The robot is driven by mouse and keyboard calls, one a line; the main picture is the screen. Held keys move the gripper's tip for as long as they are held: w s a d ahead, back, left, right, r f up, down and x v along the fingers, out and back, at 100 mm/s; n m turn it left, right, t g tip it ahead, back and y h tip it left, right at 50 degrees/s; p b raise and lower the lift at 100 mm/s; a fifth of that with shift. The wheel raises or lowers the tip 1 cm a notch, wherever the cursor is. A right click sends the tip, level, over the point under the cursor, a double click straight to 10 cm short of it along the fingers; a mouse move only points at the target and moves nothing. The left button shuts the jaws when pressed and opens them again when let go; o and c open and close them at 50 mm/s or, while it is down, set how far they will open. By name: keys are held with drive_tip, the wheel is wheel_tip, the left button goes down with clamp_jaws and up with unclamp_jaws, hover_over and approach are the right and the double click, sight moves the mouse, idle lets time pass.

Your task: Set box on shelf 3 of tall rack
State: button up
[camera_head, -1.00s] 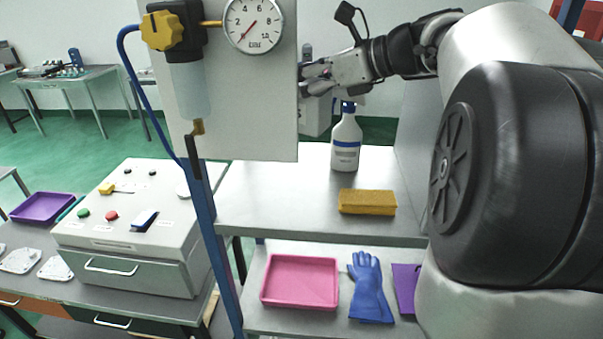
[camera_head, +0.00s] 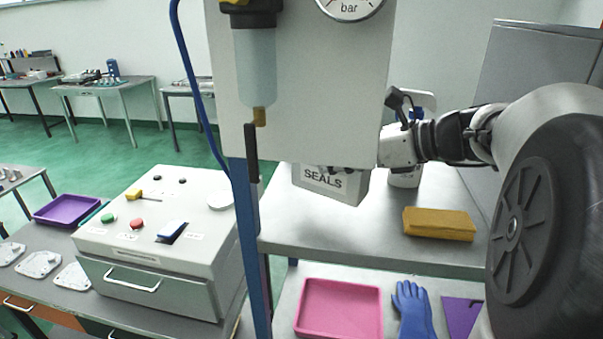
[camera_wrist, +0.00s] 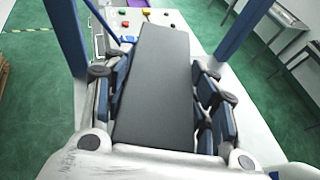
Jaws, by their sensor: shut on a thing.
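A grey box with a white label reading "SEALS" (camera_head: 325,182) shows below the white panel in the head view. Its upper part is hidden by that panel. My gripper (camera_wrist: 160,88) is shut on it, with blue-padded fingers along both long sides in the wrist view. The box's plain dark top (camera_wrist: 153,95) fills the space between the fingers. The tall rack has a blue post (camera_head: 250,240) and a grey upper shelf (camera_head: 350,228) in view. The box appears over this shelf; I cannot tell whether it touches it.
A white bottle (camera_head: 405,179), mostly hidden by my wrist, and a yellow sponge (camera_head: 439,223) stand on the same shelf. The lower shelf bears a pink tray (camera_head: 339,309), blue gloves (camera_head: 413,310) and a purple piece (camera_head: 460,316). The white gauge panel (camera_head: 305,80) hangs in front.

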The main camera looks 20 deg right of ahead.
sight(367, 173)
drive_tip(key=shift+f+b, duration=0.75)
drive_tip(key=shift+f, duration=1.75)
drive_tip(key=shift+f, duration=0.15)
drive_tip(key=o, duration=1.3)
drive_tip(key=shift+s+d+r, duration=0.15)
drive_tip(key=shift+r, duration=0.15)
drive_tip(key=p+v, duration=0.1)
drive_tip(key=v, duration=0.6)
drive_tip(key=shift+f+p, duration=0.15)
drive_tip(key=shift+p, duration=0.25)
